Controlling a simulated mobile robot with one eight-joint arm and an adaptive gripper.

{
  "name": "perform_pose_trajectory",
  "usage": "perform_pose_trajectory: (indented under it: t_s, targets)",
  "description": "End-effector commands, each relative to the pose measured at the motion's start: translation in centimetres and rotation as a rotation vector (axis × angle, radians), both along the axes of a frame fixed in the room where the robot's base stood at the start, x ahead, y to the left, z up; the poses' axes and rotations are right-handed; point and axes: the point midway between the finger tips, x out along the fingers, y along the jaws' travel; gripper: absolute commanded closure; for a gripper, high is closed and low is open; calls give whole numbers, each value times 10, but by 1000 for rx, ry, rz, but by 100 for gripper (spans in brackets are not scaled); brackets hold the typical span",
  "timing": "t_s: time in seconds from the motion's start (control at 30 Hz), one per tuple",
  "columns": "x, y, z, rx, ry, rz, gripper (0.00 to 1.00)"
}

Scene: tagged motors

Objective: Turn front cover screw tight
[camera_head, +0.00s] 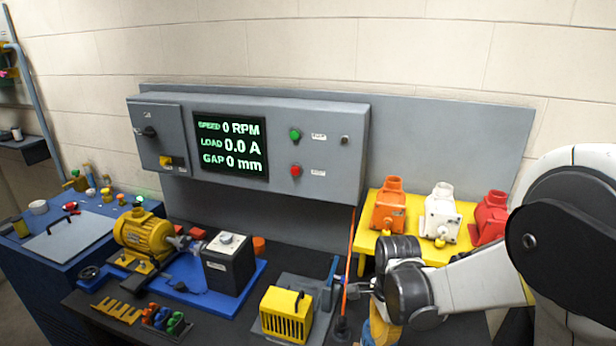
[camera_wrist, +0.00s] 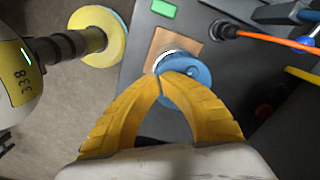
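In the wrist view, the two yellow fingers of my gripper (camera_wrist: 161,76) arch together and their tips meet, with no object visible between them. Just beyond the tips is a round blue part (camera_wrist: 189,69) with a pale metallic ring, over a tan square plate (camera_wrist: 170,43). The fingertips overlap its near left edge; I cannot tell whether they touch it. No front cover screw can be made out for certain. In the head view, my gripper is low at the right, largely hidden by my wrist and cut by the frame edge.
Orange (camera_head: 388,205), white (camera_head: 440,214) and red (camera_head: 490,219) motors stand on a yellow shelf (camera_head: 410,250). A yellow motor (camera_head: 145,234) sits on a blue base at left. A yellow slotted box (camera_head: 286,314) and an orange rod (camera_head: 349,255) are near my wrist.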

Motion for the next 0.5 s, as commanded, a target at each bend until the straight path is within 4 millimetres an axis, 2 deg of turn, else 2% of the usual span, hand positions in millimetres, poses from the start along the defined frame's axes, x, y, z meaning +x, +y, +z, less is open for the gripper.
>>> perform_pose_trajectory:
  t_s: [0.5]
  targets:
    - [11,1,0,0,-1,0,100]
